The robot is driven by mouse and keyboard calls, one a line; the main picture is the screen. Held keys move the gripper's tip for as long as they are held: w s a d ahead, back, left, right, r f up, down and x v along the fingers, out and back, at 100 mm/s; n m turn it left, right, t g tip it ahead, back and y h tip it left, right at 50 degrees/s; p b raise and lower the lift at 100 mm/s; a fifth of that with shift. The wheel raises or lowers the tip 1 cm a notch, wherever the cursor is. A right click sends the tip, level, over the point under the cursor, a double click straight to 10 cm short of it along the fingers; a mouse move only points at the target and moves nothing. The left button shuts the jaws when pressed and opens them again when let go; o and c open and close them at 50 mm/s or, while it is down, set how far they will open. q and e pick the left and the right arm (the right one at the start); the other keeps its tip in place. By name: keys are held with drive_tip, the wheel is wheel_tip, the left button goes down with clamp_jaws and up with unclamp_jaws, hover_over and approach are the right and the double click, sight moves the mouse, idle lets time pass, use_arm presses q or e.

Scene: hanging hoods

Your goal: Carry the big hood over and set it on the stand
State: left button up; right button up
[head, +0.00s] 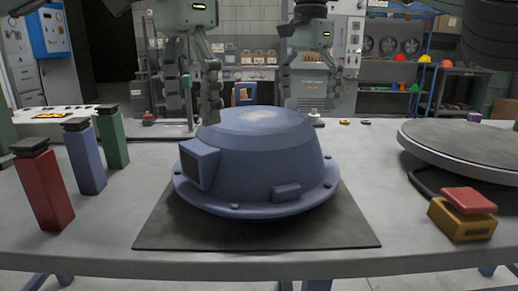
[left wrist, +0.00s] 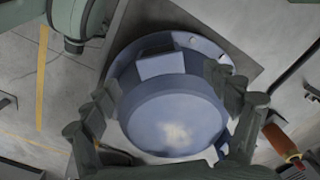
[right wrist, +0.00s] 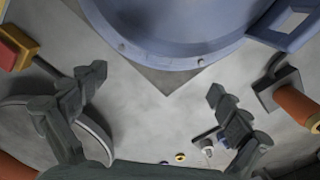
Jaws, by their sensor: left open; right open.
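The big blue hood (head: 262,150), a dome with a wide bolted flange and a box-like port at its left, rests upright on a dark square mat (head: 165,235). The stand, seemingly the round grey disc (head: 465,143) on a dark base, is at the table's right; its top is bare. My left gripper (head: 196,108) is open above the hood's far left side. In the left wrist view the hood (left wrist: 172,120) shows between its spread fingers. My right gripper (head: 309,85) is open and empty, above and behind the hood's right side. The right wrist view shows the hood's flange (right wrist: 170,60) beyond its fingers.
Red (head: 44,188), blue (head: 85,158) and green (head: 112,138) posts stand at the table's left. A yellow block with a red top (head: 462,215) sits front right, near the stand. Small parts lie along the far edge. Bare table (head: 385,200) lies between mat and stand.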

sight(194, 147)
use_arm(q)
drive_tip(key=shift+s+f, duration=0.1)
use_arm(e)
drive_tip(key=shift+s, duration=0.1)
use_arm(q)
drive_tip(key=shift+f, duration=3.8)
use_arm(e)
drive_tip(key=shift+f, duration=3.9)
use_arm(q)
drive_tip(key=shift+c, duration=0.5)
use_arm(e)
drive_tip(key=shift+c, duration=0.5)
